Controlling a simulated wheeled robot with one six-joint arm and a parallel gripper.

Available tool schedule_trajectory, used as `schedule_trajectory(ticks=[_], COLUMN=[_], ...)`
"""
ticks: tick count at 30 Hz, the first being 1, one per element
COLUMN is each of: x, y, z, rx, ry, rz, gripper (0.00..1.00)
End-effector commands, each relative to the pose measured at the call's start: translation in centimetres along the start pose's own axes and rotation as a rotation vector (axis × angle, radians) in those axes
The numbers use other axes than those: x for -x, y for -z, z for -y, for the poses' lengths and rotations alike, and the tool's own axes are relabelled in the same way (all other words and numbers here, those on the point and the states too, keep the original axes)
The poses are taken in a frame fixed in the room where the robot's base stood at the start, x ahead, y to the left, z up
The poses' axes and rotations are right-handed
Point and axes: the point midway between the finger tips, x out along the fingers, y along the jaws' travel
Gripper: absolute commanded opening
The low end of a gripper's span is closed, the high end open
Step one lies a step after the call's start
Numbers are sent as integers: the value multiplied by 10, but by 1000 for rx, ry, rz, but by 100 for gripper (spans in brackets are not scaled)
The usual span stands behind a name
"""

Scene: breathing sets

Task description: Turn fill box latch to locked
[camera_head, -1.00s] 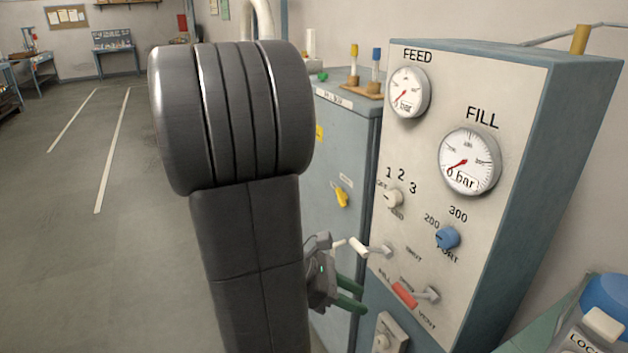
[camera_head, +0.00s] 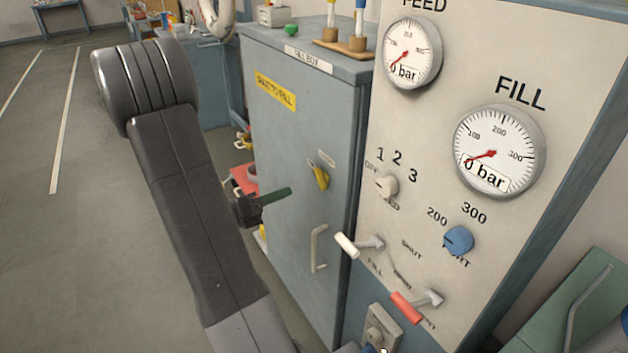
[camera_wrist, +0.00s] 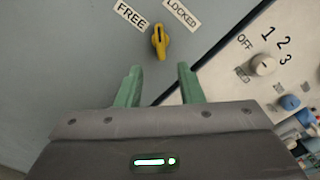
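The fill box (camera_head: 290,130) is a grey-blue cabinet with a closed door. Its latch (camera_head: 321,178) is a small yellow handle on the door; it also shows in the wrist view (camera_wrist: 160,42). There it stands nearly upright, below and between the FREE label (camera_wrist: 131,16) and the LOCKED label (camera_wrist: 181,13); I cannot tell which setting it is in. My gripper (camera_wrist: 160,77) has two green fingers, spread apart and empty. The latch lies ahead of the gap, beyond the fingertips, apart from them. In the head view my gripper (camera_head: 280,194) is left of the latch.
A white door handle (camera_head: 315,248) sits below the latch. The gauge panel (camera_head: 440,130) stands right of the door, with a white knob (camera_head: 386,186), blue knob (camera_head: 458,240), white lever (camera_head: 348,244) and red lever (camera_head: 408,305) jutting out. Open floor lies left.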

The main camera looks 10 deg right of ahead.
Motion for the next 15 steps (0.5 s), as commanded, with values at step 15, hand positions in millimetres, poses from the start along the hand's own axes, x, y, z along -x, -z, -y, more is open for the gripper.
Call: schedule_trajectory(ticks=[15], x=[-73], y=[0], z=[1], rx=[-2], ry=[3], rz=[-4], gripper=[34])
